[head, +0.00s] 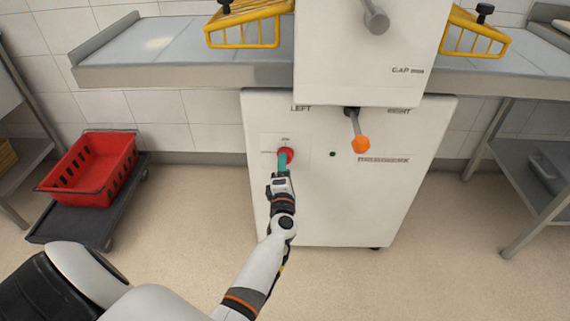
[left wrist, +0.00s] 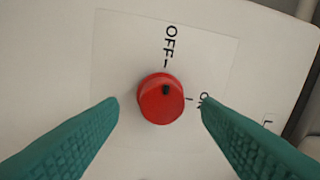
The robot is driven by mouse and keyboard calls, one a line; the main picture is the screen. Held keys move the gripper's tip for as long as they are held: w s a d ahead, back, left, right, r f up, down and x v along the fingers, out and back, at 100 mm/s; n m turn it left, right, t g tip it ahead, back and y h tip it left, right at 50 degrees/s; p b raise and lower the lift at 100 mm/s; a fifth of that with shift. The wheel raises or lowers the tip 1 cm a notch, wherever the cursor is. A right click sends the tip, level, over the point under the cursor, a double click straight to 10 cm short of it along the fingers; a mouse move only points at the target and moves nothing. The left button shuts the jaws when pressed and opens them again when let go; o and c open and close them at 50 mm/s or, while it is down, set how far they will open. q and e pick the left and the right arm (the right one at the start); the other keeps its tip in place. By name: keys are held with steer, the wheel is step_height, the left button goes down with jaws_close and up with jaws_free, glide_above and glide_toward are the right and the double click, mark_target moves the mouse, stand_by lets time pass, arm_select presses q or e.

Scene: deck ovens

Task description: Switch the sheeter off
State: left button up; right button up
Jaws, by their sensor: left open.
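The sheeter (head: 340,200) is a white cabinet standing ahead. Its red round switch knob (head: 290,152) is on the left part of the front panel. In the left wrist view the knob (left wrist: 160,104) sits between OFF printed above and ON printed at right. The black mark on its face lies up and slightly right of centre, nearer the OFF side. My left gripper (head: 283,160) is at the knob; its teal fingers (left wrist: 160,120) are open, one to each side, with gaps to the knob. My right gripper is not in view.
An orange-tipped lever (head: 360,143) sticks out right of the knob. The sheeter's grey belt tables (head: 180,75) extend at both sides, with yellow guards (head: 248,25). A red crate (head: 95,165) is on a dark dolly (head: 75,222) at left. The floor in front is clear.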

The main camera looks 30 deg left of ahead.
arm_select(q)
steer(key=v, duration=1)
steer(key=shift+p, duration=0.45)
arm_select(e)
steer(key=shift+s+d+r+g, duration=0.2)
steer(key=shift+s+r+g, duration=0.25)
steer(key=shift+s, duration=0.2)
